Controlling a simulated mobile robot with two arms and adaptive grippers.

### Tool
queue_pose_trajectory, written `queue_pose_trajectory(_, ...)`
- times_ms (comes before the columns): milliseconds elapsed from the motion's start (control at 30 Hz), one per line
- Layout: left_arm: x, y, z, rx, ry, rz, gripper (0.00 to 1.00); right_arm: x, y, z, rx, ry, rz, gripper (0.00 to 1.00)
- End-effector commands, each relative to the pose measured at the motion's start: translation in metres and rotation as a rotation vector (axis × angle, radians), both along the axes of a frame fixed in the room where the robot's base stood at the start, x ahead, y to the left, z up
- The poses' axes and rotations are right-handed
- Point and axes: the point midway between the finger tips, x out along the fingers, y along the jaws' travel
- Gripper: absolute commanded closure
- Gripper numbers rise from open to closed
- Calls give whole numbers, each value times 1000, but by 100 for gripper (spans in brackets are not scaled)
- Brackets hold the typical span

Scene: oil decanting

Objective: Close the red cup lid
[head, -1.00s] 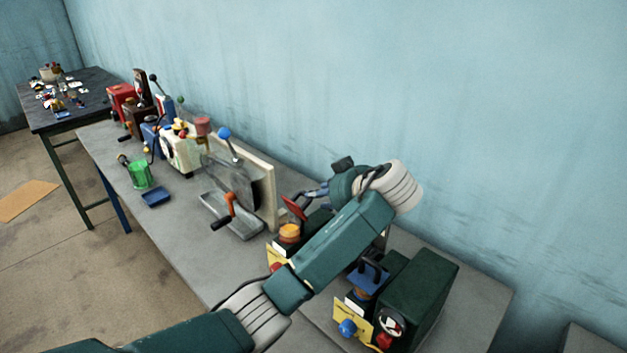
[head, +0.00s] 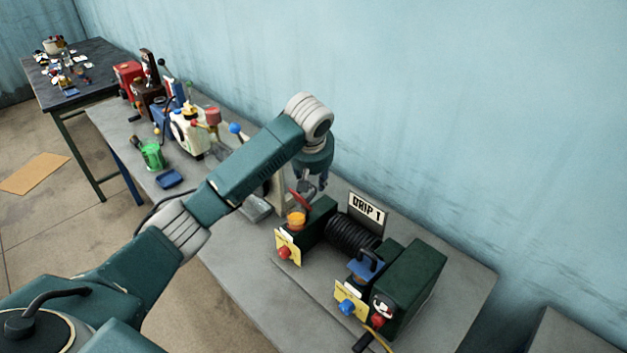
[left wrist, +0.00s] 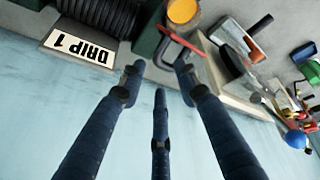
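The red cup lid (head: 300,199) stands raised and tilted behind a small cup with an orange top surface (head: 296,217), on a dark green machine. The lid shows edge-on as a thin red strip in the left wrist view (left wrist: 178,42), beside the orange surface (left wrist: 182,10). My left gripper (head: 314,184) reaches down just behind the lid, on its wall side. In the left wrist view its three fingers (left wrist: 157,75) are spread with nothing between them. One fingertip is near the lid's dark bracket; I cannot tell whether they touch. My right gripper is out of view.
A "DRIP 1" sign (head: 367,208) and black coil (head: 352,235) stand right of the cup. A blue lid (head: 366,270) and a green box (head: 412,290) are farther right. A pale upright panel (left wrist: 225,75) is close by. Several machines stand farther left along the bench.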

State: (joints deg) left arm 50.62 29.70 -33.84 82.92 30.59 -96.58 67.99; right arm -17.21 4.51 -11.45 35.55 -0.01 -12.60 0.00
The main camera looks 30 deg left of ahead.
Motion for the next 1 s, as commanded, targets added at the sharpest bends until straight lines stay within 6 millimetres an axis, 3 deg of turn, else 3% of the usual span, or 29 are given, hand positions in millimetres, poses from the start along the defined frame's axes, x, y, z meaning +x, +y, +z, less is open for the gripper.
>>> queue_pose_trajectory(300,15,6,-36,0,1,1,68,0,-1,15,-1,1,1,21)
queue_pose_trajectory(633,17,7,-41,0,-1,-1,68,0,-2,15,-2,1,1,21)
queue_pose_trajectory(800,17,7,-41,0,-1,0,100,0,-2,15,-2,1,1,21)
queue_pose_trajectory(1000,18,8,-40,1,-3,1,100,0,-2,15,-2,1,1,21)
